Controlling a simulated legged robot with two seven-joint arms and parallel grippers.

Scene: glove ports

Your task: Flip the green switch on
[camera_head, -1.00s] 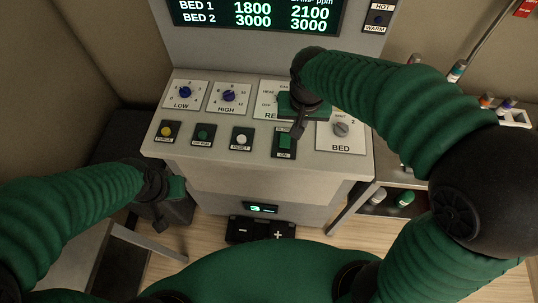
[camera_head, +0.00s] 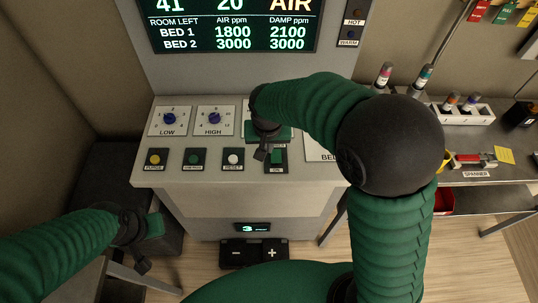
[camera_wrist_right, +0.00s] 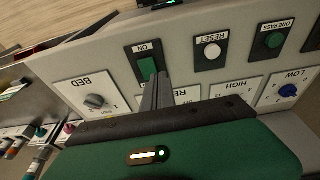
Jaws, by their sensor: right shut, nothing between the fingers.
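The green switch (camera_head: 278,157) is a green rocker on a dark plate marked ON, at the right end of the lower button row in the head view. It also shows in the right wrist view (camera_wrist_right: 147,68), where the picture is turned over. My right gripper (camera_head: 262,153) is shut and empty, just left of the switch in the head view. In the wrist view its fingertips (camera_wrist_right: 159,78) lie close beside the rocker; I cannot tell whether they touch it. My left gripper (camera_head: 143,264) hangs low at the left, away from the panel; its jaw opening is unclear.
The sloped panel has a yellow button (camera_head: 154,158), a green button (camera_head: 194,158), a white reset button (camera_head: 233,158), and blue LOW (camera_head: 169,118) and HIGH (camera_head: 214,118) knobs. A lit display (camera_head: 235,30) stands above. A shelf with markers and tools (camera_head: 470,160) is at right.

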